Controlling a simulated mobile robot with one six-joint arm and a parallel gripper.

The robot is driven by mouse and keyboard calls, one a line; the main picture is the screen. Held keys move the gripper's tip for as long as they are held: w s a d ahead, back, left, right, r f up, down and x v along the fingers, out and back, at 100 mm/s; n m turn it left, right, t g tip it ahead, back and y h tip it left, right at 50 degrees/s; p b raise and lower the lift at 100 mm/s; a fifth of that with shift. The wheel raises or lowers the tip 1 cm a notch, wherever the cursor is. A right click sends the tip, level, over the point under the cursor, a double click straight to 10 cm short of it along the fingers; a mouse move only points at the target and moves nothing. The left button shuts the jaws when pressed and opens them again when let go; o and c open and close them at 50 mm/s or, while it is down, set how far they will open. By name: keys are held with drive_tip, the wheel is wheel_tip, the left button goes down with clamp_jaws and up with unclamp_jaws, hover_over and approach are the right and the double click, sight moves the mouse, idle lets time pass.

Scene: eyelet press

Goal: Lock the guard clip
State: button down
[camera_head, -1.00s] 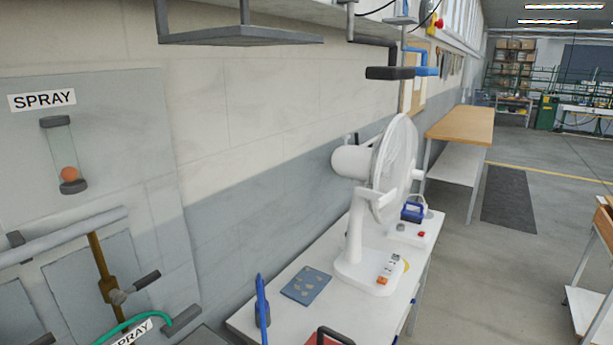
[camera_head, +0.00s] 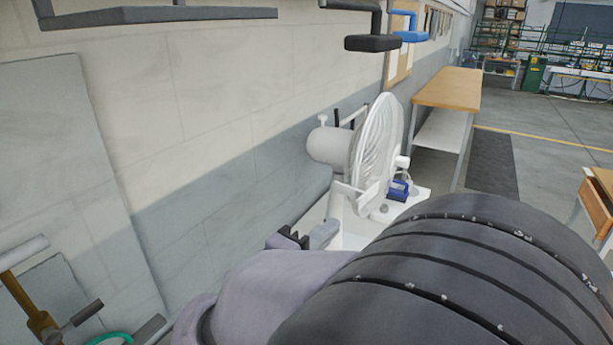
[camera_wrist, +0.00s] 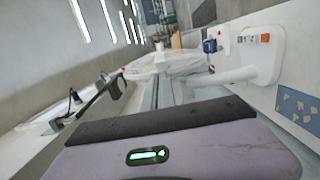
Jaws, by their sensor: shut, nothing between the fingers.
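The white fan (camera_head: 378,150), with its round wire guard, stands on the white table beside the wall. It also shows, tilted, in the wrist view (camera_wrist: 165,62). Thin black upright parts (camera_head: 352,118) stand at the back of the guard. A long dark bar (camera_wrist: 90,102) shows left of the fan in the wrist view. I cannot tell for certain which part is the guard clip. My gripper (camera_head: 303,238) is shut and empty, in front of and below the fan's motor housing in the picture. Its body (camera_wrist: 165,150) fills the bottom of the wrist view.
A blue-grey card (camera_wrist: 297,108) lies on the table near the fan's base. Black (camera_head: 372,43) and blue (camera_head: 410,36) handles hang above. A wooden-topped table (camera_head: 447,88) stands behind, with open floor to its right.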

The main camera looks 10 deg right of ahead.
sight(357, 206)
drive_tip(key=b+x, duration=0.1)
drive_tip(key=x, duration=0.6)
drive_tip(key=shift+d+f, duration=0.1)
drive_tip(key=d+b, duration=0.1)
drive_tip(key=b, duration=0.2)
drive_tip(key=shift+w+d, duration=0.15)
drive_tip(key=shift+d, duration=0.15)
